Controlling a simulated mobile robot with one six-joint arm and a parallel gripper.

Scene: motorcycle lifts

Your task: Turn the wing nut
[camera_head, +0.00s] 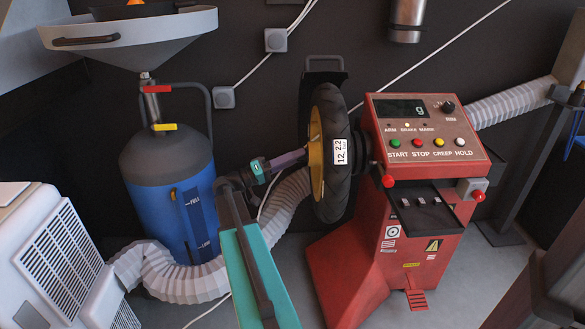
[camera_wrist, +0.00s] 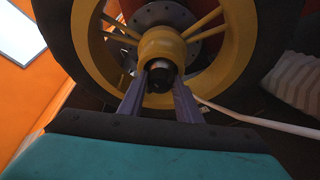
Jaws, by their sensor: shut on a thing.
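A wheel with a black tyre (camera_head: 336,190) and a yellow rim (camera_head: 316,168) is mounted upright on the left side of a red balancer. In the wrist view, the yellow hub (camera_wrist: 162,46) is straight ahead. A small dark round part (camera_wrist: 160,74) sits at its centre; I take it for the wing nut on the shaft end, though its wings cannot be made out. My gripper (camera_head: 305,151) reaches the hub from the left. Its two purple fingers (camera_wrist: 160,82) are shut on this part, one on each side. The head view does not show the nut clearly.
The red balancer (camera_head: 418,150) has a display, coloured buttons and red-knobbed levers. A blue tank (camera_head: 175,205) with a funnel stands behind my arm. A ribbed hose (camera_head: 185,280) runs along the floor below. A white unit (camera_head: 60,255) stands at the left.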

